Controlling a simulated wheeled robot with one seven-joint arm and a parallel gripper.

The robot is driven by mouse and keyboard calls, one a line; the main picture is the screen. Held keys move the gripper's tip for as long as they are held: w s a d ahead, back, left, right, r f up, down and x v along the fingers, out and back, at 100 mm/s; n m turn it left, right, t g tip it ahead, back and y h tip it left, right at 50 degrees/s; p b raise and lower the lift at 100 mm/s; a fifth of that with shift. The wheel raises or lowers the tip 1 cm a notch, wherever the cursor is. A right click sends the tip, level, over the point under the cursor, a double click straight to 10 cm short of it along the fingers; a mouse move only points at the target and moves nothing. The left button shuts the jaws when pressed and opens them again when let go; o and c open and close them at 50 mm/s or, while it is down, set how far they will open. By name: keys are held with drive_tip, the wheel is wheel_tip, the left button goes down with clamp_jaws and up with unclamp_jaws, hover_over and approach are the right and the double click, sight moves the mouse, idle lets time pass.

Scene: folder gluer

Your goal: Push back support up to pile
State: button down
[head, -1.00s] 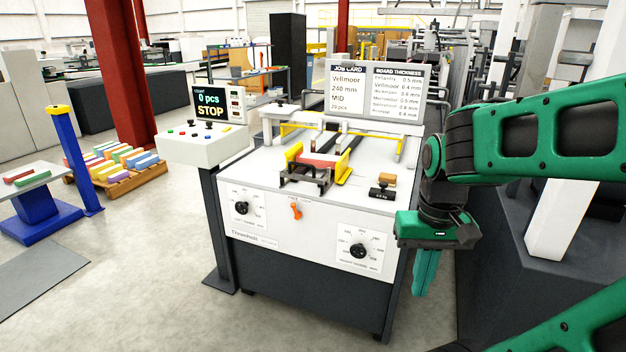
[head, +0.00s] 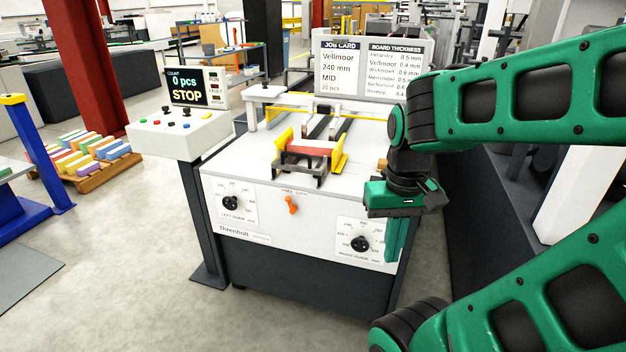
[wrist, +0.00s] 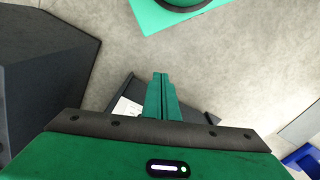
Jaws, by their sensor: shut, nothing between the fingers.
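The pile (head: 308,148) is a reddish-brown stack lying between two yellow side guides on the white machine top. A dark metal bracket (head: 299,172), which looks like the back support, stands at the near side of the pile; whether they touch I cannot tell. My gripper (head: 394,258) hangs pointing down at the machine's right front corner, to the right of and nearer than the bracket. Its green fingers are together and empty. In the wrist view the closed fingers (wrist: 161,82) point over the floor and a dark machine edge.
The machine front (head: 290,222) carries two dials and an orange lever (head: 291,205). A control box (head: 180,135) reading STOP stands left. A job card board (head: 370,68) stands behind. A pallet of coloured stacks (head: 90,160) is far left. Open floor lies in front.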

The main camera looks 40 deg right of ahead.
drive_tip(key=w+d+f+n+g+h, duration=0.2)
drive_tip(key=w+d+f+n+h, duration=0.35)
drive_tip(key=w+d+f, duration=0.2)
drive_tip(key=n+t+h, duration=0.9)
drive_tip(key=n+t, duration=0.4)
drive_tip(key=n, duration=1.3)
approach(318, 173)
drive_tip(key=shift+y, duration=0.25)
drive_tip(key=x, duration=0.6)
drive_tip(key=shift+w+d+r, duration=0.15)
drive_tip(key=shift+d+r, duration=0.05)
drive_tip(key=shift+d, duration=0.15)
